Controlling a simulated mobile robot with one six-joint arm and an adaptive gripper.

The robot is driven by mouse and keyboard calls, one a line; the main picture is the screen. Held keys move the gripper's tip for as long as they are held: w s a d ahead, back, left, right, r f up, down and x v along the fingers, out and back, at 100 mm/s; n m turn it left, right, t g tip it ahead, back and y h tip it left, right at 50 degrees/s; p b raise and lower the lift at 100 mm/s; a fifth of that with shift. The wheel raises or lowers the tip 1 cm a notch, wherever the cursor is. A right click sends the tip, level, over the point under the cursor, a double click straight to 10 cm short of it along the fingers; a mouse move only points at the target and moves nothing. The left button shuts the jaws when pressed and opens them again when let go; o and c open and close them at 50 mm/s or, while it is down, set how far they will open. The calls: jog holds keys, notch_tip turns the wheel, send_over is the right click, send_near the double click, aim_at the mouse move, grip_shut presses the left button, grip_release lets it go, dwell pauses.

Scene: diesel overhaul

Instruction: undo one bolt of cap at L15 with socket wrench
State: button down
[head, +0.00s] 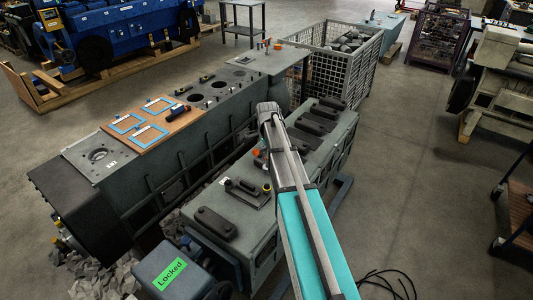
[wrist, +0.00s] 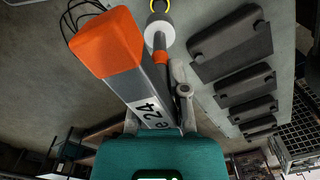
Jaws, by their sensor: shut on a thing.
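The socket wrench (wrist: 150,92), a grey bar marked 24 with an orange end block, stands in front of the wrist camera. My gripper (wrist: 182,100) is shut on it; its fingers are partly hidden behind the wrench. A pale round socket piece (wrist: 158,38) sits beside the orange block, close to a yellow ring (wrist: 160,5) at the top edge. In the head view, the orange end (head: 257,152) shows just left of my arm. A dark cap (head: 247,193) with yellow-marked bolts lies on the grey engine cover. I cannot read any L15 label or tell whether the socket touches a bolt.
Several other dark caps (head: 216,223) line the cover. On the left, another engine block carries a brown board (head: 150,126) with blue frames. A mesh crate (head: 345,70) stands behind.

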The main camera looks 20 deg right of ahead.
jog(key=s+a, duration=0.1)
jog(key=s, duration=0.6)
jog(key=shift+a, duration=0.2)
